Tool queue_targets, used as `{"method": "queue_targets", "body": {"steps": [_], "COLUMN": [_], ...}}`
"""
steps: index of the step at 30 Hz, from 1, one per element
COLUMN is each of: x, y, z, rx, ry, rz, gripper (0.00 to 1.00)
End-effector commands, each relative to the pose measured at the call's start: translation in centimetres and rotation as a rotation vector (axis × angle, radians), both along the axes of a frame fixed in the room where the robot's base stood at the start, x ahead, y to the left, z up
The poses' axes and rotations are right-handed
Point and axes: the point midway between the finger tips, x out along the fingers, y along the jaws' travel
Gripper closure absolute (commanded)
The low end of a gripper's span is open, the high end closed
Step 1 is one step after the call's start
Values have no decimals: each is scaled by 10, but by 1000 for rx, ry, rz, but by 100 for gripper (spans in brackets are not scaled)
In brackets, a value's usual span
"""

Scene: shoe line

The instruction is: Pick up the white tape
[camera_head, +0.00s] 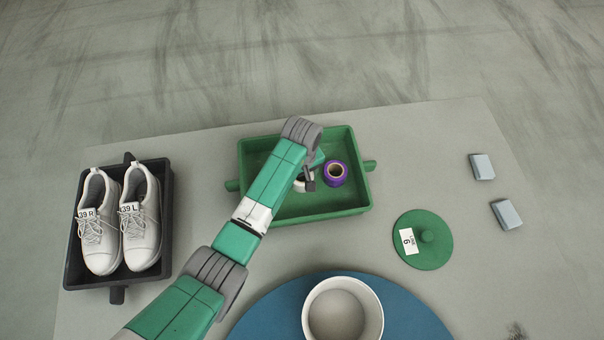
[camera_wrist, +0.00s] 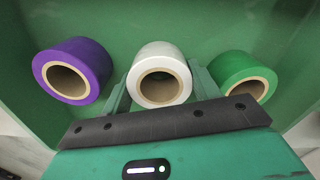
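The white tape (camera_wrist: 160,60) is a roll with a brown core, in the green tray between a purple roll and a green roll in the wrist view. In the head view a small part of the white tape (camera_head: 303,186) shows beside my gripper (camera_head: 309,178), which is down in the tray. In the wrist view my gripper's two green fingers (camera_wrist: 160,84) stand on either side of the white tape. They are very close to its sides; I cannot tell whether they press on it.
The purple tape (camera_head: 335,173) and the mostly hidden green tape (camera_wrist: 249,73) flank it inside the green tray (camera_head: 325,210). A black tray (camera_head: 70,262) with white shoes stands left. A green lid (camera_head: 424,250), two grey blocks (camera_head: 482,167) and a white bowl (camera_head: 374,310) lie right and in front.

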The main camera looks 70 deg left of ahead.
Motion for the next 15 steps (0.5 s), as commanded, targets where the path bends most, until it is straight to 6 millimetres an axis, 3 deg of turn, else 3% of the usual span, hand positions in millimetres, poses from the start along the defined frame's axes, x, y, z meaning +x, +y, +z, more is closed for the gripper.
{"method": "queue_targets", "body": {"steps": [8, 15], "x": [1, 1], "y": [0, 0], "z": [8, 67], "rx": [1, 1], "ry": [-1, -2], "rz": [-1, -2], "gripper": [63, 63]}}
